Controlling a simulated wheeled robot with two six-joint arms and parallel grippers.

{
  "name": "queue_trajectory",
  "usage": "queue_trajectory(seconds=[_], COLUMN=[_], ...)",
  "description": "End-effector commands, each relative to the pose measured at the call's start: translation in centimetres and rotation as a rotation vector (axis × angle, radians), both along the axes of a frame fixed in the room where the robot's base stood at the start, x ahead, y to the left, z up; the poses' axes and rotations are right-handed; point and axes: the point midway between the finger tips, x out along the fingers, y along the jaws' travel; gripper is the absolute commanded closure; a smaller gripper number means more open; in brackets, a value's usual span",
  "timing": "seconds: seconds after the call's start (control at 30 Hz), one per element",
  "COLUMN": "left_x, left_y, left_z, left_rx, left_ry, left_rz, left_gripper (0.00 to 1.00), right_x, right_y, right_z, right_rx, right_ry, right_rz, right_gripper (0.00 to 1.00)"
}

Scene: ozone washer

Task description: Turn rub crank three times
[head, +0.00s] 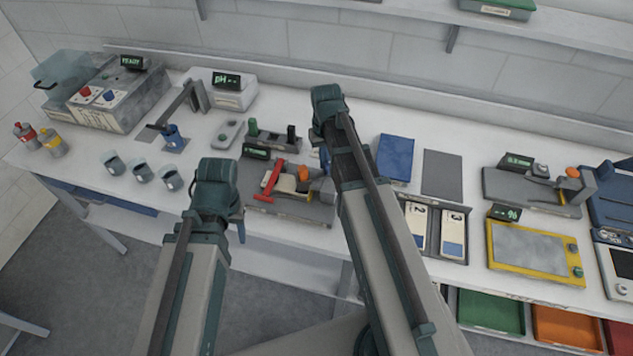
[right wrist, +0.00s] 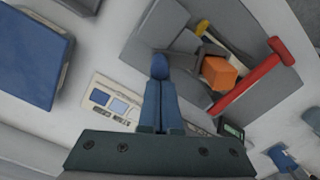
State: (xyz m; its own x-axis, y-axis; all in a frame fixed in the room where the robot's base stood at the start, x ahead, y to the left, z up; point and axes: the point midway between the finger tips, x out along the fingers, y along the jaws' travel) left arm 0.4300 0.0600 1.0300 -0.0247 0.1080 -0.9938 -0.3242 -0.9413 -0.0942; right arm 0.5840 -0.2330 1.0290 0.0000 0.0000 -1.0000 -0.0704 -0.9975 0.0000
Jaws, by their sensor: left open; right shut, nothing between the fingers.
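The rub tester (head: 310,211) stands mid-bench in the head view, a grey base with a red T-shaped handle (head: 270,182) and an orange part on top. In the right wrist view, its red bar (right wrist: 250,88) and orange block (right wrist: 218,73) show right of my right gripper (right wrist: 160,72). That gripper is shut and empty, its tips beside the grey base; I cannot tell whether they touch it. The crank itself is hard to make out. In the head view my right arm covers the tester's right side. My left gripper (head: 239,222) is open and empty, in front of the tester's left side.
Several small cups (head: 141,170) stand along the bench's left front. A blue pad (head: 395,157) lies right of my right arm. Two white-and-blue cards (head: 453,232) and a yellow-framed panel (head: 533,250) are further right. The back wall and shelf bound the bench.

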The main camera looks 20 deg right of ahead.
Motion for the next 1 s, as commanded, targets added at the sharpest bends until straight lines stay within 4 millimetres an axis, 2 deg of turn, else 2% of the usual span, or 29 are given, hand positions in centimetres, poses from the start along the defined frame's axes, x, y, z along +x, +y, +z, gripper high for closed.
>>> queue_trajectory(seconds=[0.2, 0.57, 1.0], left_x=[0.0, 0.0, 0.0], left_y=[0.0, 0.0, 0.0], left_z=[0.0, 0.0, 0.0], left_rx=[0.000, 0.000, 0.000], left_ry=[0.000, 0.000, 0.000], left_rz=[0.000, 0.000, 0.000], left_gripper=[0.50, 0.50, 0.50], right_x=[-1.9, -2.0, -4.4], right_y=[-0.1, -0.1, 0.6], right_z=[0.0, 0.0, 0.0], right_rx=[0.000, 0.000, 0.000], right_ry=[0.000, 0.000, 0.000], right_rz=[-0.001, 0.000, 0.001], right_gripper=[1.00, 1.00, 1.00])
